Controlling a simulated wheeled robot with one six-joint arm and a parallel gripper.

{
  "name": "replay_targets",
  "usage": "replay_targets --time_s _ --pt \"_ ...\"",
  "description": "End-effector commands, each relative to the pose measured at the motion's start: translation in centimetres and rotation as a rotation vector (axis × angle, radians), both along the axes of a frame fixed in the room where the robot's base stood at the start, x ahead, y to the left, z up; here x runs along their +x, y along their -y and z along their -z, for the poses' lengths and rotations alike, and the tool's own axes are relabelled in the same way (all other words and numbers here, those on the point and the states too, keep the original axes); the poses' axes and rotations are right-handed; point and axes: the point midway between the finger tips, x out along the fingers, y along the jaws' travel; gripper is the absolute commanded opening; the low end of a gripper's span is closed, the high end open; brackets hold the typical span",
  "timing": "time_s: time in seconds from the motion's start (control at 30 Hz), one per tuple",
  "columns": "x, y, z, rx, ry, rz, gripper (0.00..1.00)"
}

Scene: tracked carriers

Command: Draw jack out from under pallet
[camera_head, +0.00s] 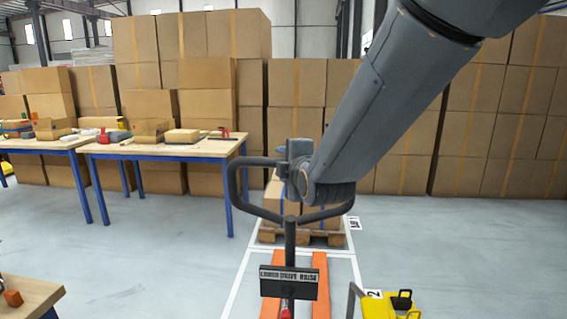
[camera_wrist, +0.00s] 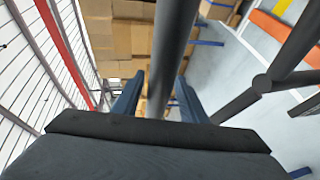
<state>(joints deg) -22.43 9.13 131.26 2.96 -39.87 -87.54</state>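The pallet jack shows in the head view, with a dark loop handle (camera_head: 238,190) on an upright shaft and orange forks (camera_head: 319,280) running away from me. The far ends of the forks come up to the near side of a wooden pallet (camera_head: 296,238); how far they reach under it is hidden. Cartons (camera_head: 322,214) stand on the pallet. My gripper (camera_head: 297,165) is at the top bar of the handle. In the wrist view its fingers (camera_wrist: 160,92) stand on both sides of the dark handle bar (camera_wrist: 176,40) and appear closed on it.
White floor lines (camera_head: 240,285) border the jack's lane. A yellow object (camera_head: 392,303) stands right of the forks. A workbench (camera_head: 165,148) is at left, and a table corner (camera_head: 28,298) at lower left. Stacked cartons (camera_head: 480,130) line the back. The floor at right is clear.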

Motion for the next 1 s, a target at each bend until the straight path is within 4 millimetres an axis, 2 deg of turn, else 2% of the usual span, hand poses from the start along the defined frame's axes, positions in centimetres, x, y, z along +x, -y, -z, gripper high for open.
replay_targets --time_s 0.33,0.7,1.0 --pt "-0.4 0.3 -0.3 0.001 0.004 0.002 0.39" --pt "-5.1 2.0 -1.1 0.001 0.003 0.001 0.39" --pt "-7.1 2.7 -1.5 0.000 0.002 0.001 0.39"
